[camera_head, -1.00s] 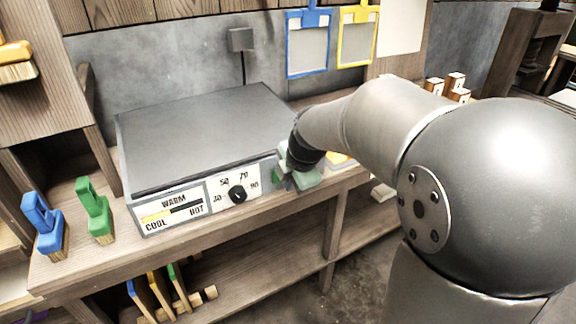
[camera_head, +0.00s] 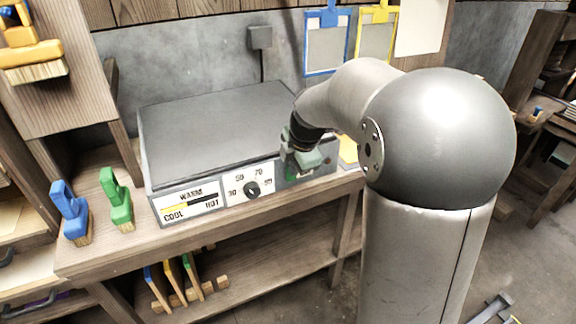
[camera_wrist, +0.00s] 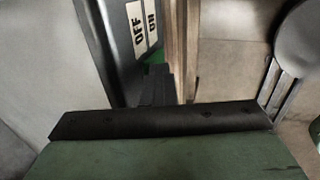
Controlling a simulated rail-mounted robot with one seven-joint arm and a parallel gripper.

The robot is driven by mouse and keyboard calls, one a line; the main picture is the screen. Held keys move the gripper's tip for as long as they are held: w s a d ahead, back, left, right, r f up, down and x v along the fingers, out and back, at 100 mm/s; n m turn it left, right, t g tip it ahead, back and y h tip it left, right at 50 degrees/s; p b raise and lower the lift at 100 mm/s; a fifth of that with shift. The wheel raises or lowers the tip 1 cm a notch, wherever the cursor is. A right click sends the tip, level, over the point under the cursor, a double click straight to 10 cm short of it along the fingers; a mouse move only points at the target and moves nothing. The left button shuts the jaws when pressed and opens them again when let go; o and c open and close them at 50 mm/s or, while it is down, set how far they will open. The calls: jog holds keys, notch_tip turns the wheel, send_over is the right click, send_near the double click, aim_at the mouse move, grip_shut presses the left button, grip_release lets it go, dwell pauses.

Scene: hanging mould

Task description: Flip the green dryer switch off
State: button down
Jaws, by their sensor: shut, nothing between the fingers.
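The dryer (camera_head: 210,120) is a wide grey box on the wooden bench, with a temperature dial and a warm gauge on its front. The green switch (camera_head: 291,173) is a small green patch at the right of the front, largely hidden by my gripper. In the wrist view, an OFF/ON label (camera_wrist: 142,25) sits on the dark panel, with green of the switch (camera_wrist: 154,58) just beyond my fingertips. My gripper (camera_wrist: 157,85) is shut and empty, close to the switch. I cannot tell whether it touches it or which way the switch is set.
A blue brush (camera_head: 70,212) and a green brush (camera_head: 116,200) stand on the bench left of the dryer. Blue and yellow frames (camera_head: 327,42) hang on the wall behind. Several coloured-edged items sit on the shelf below.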

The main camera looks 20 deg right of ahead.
jog(key=shift+r+p, duration=0.45)
jog(key=shift+r, duration=0.35)
jog(key=s+v, duration=0.1)
jog(key=v, duration=1)
jog(key=shift+s+d, duration=0.15)
jog(key=shift+s, duration=0.3)
